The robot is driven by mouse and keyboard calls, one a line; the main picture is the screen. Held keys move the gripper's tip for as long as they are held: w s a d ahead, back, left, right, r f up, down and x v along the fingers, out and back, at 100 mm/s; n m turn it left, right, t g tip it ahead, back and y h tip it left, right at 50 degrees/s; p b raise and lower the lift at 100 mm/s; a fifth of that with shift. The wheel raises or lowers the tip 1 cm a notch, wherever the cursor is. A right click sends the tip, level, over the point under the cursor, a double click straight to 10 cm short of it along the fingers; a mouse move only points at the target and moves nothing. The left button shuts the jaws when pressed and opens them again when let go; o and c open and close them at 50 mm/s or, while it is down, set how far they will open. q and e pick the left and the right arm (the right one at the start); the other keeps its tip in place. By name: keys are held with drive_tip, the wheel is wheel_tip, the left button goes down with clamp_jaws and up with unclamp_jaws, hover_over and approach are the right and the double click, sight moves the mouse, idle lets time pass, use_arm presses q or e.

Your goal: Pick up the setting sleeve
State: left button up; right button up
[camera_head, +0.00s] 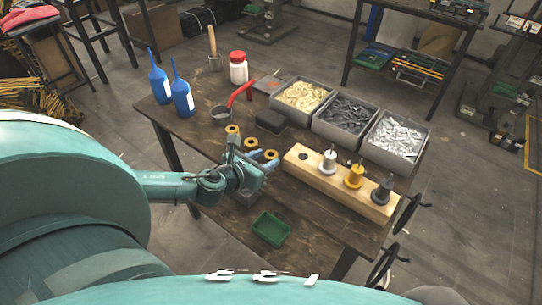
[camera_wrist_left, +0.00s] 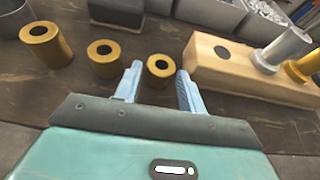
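Three brass-coloured sleeves with dark holes stand upright in a slanting row: the far one (camera_head: 232,130), the middle one (camera_head: 250,144) and the near one (camera_head: 271,154). In the left wrist view they run from the tall left sleeve (camera_wrist_left: 46,46) through the middle one (camera_wrist_left: 105,62) to the shorter right one (camera_wrist_left: 159,72). I cannot tell which the task calls the setting sleeve. My left gripper (camera_head: 263,158) is open and low over the table, its blue fingertips on either side of the right sleeve, with gaps showing. My right gripper is not in view.
A wooden block (camera_head: 320,184) with white, yellow and dark tools stands close right of my left gripper. Behind are a black box (camera_head: 271,121) and grey bins (camera_head: 345,119) of small parts. A green tray (camera_head: 270,229) lies at the front. Blue bottles (camera_head: 181,92) stand at left.

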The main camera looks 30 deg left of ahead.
sight(273, 154)
use_arm(q)
drive_tip(key=shift+r+x, duration=0.2)
drive_tip(key=shift+x, duration=1.35)
drive_tip(key=shift+d, duration=0.1)
drive_tip(key=shift+c, duration=0.2)
drive_tip(key=shift+w, duration=0.1)
drive_tip(key=c, duration=0.7)
